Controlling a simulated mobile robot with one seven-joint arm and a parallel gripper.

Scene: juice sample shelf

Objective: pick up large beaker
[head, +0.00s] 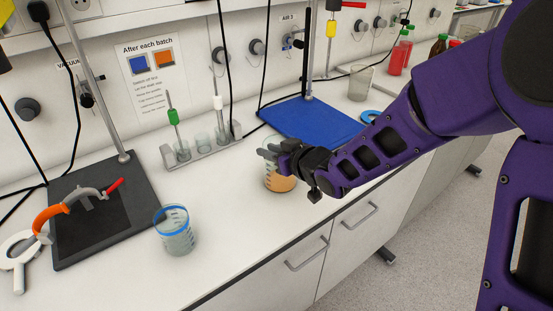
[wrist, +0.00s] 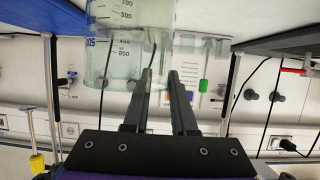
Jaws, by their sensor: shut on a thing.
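A clear beaker with orange liquid in its lower part (head: 281,183) stands on the white bench, or just above it, at the middle of the head view. My gripper (head: 268,151) is at its top, shut on its wall near the rim. In the wrist view, which looks upside down, a clear graduated beaker (wrist: 112,55) is at the top left. My gripper's two dark fingers (wrist: 160,76) are close together at its right-hand wall there. The orange part is not visible in that view. My fingers hide part of the beaker's rim in the head view.
A blue-rimmed beaker (head: 176,238) stands to the left. Behind are a rack (head: 201,148) with small glassware and a blue stand base (head: 318,124). A dark stand base (head: 105,215) lies at left. Another clear beaker (head: 360,84) and red bottles (head: 398,58) are at the back right.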

